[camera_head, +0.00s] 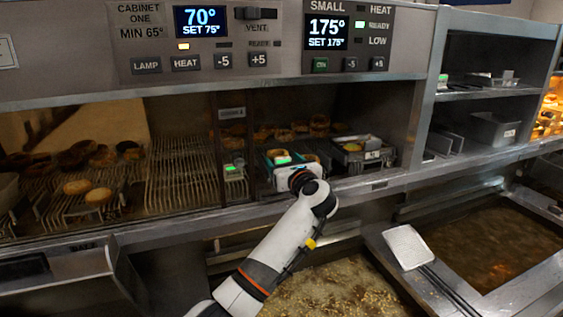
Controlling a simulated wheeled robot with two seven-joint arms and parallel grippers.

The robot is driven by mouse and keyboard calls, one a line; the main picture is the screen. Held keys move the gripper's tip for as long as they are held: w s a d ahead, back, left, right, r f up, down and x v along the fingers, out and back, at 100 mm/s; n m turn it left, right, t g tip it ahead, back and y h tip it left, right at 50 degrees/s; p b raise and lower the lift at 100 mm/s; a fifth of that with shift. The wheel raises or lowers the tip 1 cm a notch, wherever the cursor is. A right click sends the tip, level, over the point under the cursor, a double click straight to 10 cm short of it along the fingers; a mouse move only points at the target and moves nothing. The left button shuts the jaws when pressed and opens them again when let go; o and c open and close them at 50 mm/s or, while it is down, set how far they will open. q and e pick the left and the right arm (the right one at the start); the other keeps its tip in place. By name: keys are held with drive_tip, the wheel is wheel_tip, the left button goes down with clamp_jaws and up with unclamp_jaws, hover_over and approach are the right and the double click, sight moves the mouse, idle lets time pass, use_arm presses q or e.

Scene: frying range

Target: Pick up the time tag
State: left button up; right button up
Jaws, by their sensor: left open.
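A small pale tag with a green-lit face (235,172) stands at the front of the cabinet shelf, by the divider between the two bays. It looks like a time tag. My left arm reaches up from the bottom into the right bay. My left gripper (283,163) is open at the front of that bay, to the right of this tag and apart from it. Another green-lit patch shows at the gripper; I cannot tell whether it belongs to a second tag. The fingertips are mostly hidden by my wrist. My right gripper is not in view.
A metal tray (362,153) with food and a white label stands right of my gripper. Wire racks (180,175) with fried pieces fill the left bay. The control panel (225,40) overhangs the bays.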

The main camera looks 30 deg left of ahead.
use_arm(q)
drive_tip(key=shift+d, duration=0.15)
drive_tip(key=shift+c, duration=0.3)
drive_tip(key=c, duration=1)
